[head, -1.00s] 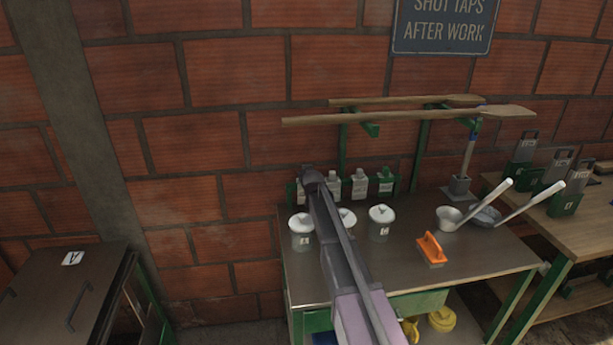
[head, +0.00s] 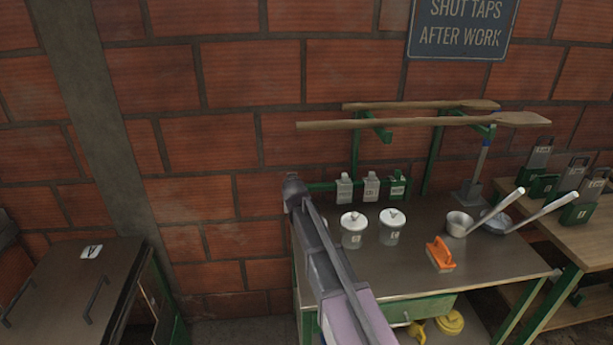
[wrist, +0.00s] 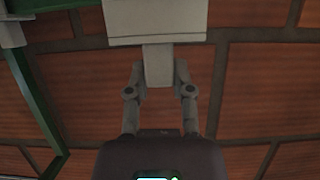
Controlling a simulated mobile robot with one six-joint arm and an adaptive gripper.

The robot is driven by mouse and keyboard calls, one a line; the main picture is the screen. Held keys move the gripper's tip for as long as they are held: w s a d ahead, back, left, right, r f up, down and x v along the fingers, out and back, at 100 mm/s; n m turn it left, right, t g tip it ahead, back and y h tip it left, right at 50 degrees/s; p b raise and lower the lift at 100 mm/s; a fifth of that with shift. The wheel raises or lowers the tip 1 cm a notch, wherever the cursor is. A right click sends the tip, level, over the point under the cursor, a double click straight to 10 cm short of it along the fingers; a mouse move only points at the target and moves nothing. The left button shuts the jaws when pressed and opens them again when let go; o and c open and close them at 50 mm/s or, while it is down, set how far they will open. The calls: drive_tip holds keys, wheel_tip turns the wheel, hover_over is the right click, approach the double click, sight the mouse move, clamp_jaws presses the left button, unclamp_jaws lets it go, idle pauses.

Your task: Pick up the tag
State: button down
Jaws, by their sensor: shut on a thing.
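My gripper (wrist: 160,75) is shut on a pale grey tag (wrist: 155,22) in the wrist view. Its fingers close on the tag's narrow stem, and the wide part lies beyond the fingertips, cut off by the top edge. In the head view my arm (head: 325,260) reaches to the left end of the bench's green rail; its fingers and the held tag are hidden there. Several similar pale tags hang on the rail, among them a left one (head: 344,187), a middle one (head: 371,186) and one with a green part (head: 397,185).
Wooden paddles (head: 420,120) rest above on green brackets. A brick wall (head: 235,200) stands behind. A dark cabinet (head: 60,290) is at left.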

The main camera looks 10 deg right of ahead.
drive_tip(key=shift+s+a, duration=0.8)
drive_tip(key=shift+a, duration=0.3)
drive_tip(key=shift+s+a, duration=0.8)
drive_tip(key=shift+a, duration=0.3)
